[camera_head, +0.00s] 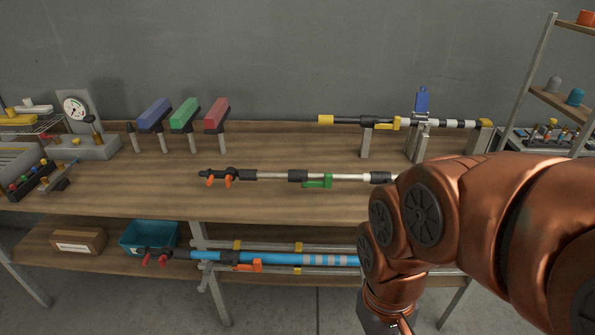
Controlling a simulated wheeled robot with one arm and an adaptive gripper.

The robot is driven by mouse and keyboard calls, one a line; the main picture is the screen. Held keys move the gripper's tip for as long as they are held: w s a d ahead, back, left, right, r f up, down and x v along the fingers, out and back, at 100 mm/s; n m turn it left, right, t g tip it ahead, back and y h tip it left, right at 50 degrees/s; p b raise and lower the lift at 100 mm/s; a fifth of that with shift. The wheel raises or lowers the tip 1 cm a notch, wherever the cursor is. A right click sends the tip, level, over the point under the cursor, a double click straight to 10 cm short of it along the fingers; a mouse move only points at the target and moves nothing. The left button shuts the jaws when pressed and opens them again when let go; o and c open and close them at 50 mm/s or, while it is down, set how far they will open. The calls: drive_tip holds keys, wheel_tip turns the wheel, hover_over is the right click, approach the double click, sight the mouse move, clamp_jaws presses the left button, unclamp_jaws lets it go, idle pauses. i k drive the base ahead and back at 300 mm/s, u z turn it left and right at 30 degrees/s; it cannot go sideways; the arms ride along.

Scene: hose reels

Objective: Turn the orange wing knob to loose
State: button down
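A pole with a silvery shaft and black fittings lies along the front of the workbench top. An orange wing knob (228,181) hangs under the black fitting near its left end, with a second orange wing (211,180) just left of it. The angle of the wings is too small to read. A green clamp lever (317,182) sits at mid-pole. My copper arm comes in from the right, covers the pole's right end and bends down past the bench front. My gripper is not visible; the arm runs out at the bottom edge, well right of the knob.
On the lower shelf are a blue pole (200,255) with red wings and an orange lever (250,265), a teal bin (150,236) and a cardboard box (78,241). A yellow-ended pole (345,120) rests on stands behind. Blue, green and red handles stand at the back left.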

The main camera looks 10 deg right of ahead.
sight(228, 178)
drive_tip(key=u, duration=0.5)
drive_tip(key=k, duration=1.25)
drive_tip(key=u, duration=0.85)
drive_tip(key=i, duration=1.35)
